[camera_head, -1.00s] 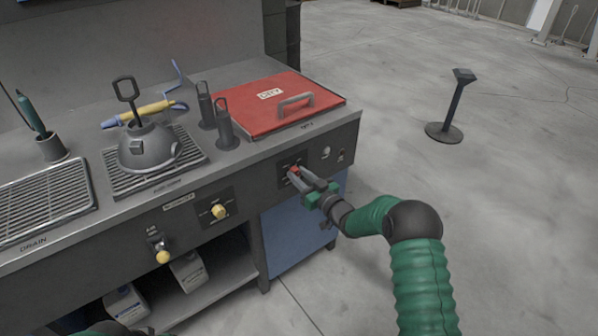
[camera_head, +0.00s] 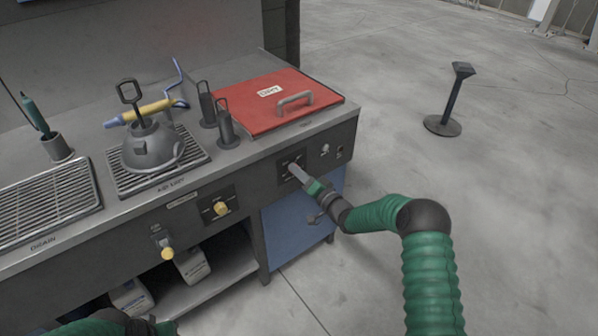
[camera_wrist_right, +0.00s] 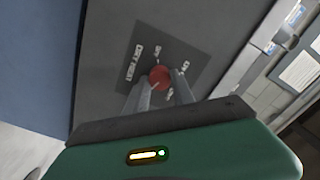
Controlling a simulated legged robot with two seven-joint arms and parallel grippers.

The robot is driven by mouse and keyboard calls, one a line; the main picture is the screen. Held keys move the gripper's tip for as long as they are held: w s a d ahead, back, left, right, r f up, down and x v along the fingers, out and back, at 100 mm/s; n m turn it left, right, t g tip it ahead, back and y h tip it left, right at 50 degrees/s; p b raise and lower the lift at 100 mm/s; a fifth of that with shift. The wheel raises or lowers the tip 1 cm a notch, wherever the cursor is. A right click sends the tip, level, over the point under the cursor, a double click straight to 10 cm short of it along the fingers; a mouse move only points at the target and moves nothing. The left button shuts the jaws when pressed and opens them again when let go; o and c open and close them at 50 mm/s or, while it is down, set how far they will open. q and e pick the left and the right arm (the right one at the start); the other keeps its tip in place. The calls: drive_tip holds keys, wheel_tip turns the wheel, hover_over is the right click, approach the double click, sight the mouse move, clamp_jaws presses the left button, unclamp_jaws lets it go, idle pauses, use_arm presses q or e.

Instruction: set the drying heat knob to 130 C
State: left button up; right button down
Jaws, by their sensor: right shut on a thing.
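The drying heat knob (camera_wrist_right: 160,77) is a round red knob on a dark plate marked DRY HEAT (camera_wrist_right: 140,62). The plate also shows on the bench front in the head view (camera_head: 291,160). My right gripper (camera_wrist_right: 160,92) is shut on the knob, one finger on each side. In the head view the right gripper (camera_head: 294,170) is seen edge-on and hides most of the knob. The plate appears turned sideways in the wrist view. Its small scale marks are too blurred to read surely, and I cannot tell the knob's setting. My left gripper is not in view.
A red lid (camera_head: 272,101) with a grey handle lies on the bench above the plate. A yellow knob (camera_head: 221,209) is to the left. A blue panel (camera_head: 290,235) is below. Open floor and a dark post stand (camera_head: 449,104) lie to the right.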

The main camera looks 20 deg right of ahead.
drive_tip(key=shift+s+f+m, duration=0.15)
drive_tip(key=shift+f+m, duration=0.3)
drive_tip(key=shift+m, duration=0.15)
drive_tip(key=c, duration=1.1)
unclamp_jaws()
drive_tip(key=shift+o, duration=0.2)
drive_tip(key=shift+r, duration=0.15)
drive_tip(key=shift+r, duration=0.1)
drive_tip(key=shift+d, duration=0.1)
drive_tip(key=p+v, duration=0.3)
drive_tip(key=v, duration=1.3)
drive_tip(key=shift+s, duration=0.3)
